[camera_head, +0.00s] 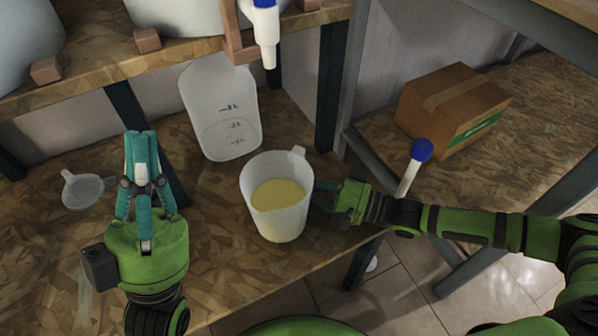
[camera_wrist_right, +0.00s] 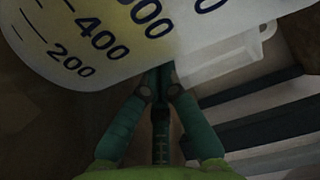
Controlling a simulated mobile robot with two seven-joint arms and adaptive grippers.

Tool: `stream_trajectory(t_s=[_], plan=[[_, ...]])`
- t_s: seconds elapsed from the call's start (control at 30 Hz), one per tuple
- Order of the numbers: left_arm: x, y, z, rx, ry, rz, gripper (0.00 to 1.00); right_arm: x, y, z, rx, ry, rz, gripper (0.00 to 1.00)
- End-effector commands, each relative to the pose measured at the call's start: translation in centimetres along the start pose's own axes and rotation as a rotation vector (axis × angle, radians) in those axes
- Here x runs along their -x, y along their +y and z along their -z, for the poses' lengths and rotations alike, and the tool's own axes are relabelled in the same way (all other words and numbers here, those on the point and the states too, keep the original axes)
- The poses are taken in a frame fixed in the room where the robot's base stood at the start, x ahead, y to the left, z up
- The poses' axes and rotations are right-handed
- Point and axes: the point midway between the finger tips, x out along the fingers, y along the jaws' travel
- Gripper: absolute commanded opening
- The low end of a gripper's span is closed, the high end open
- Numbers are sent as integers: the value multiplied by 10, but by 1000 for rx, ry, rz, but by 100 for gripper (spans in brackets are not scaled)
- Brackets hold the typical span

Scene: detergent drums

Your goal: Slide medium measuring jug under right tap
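The measuring jug (camera_head: 284,222) is white and translucent, with pale yellow liquid inside. It stands upright on the lower wooden shelf, its handle at the back right. A tap (camera_head: 266,35) with a blue top and white spout hangs at the upper shelf's edge; the jug appears lower and slightly right of it. My right gripper (camera_head: 320,198) is at the jug's right side, fingers together at its wall. In the right wrist view the fingertips (camera_wrist_right: 158,78) meet below the jug (camera_wrist_right: 75,40); contact is unclear. My left gripper (camera_head: 141,136) is shut and empty, left of the jug.
A translucent canister (camera_head: 222,112) stands behind the jug. A small funnel (camera_head: 84,188) lies at the left. A dark shelf post (camera_head: 331,85) rises at the right back. A cardboard box (camera_head: 453,105) and a blue-topped white stick (camera_head: 413,168) are farther right. Shelf surface front left is clear.

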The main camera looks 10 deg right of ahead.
Motion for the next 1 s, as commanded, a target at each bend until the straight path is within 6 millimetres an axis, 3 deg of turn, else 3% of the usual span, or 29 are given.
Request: stream_trajectory(t_s=[0.37,0.8,1.0], plan=[[1,0,0,0,2,0,0,6,1,0,0,0,0,0],[1,0,0,0,3,0,0,91,2,0,-2,1,-4,0],[1,0,0,0,3,0,0,115,2,0,-1,0,-1,0]])
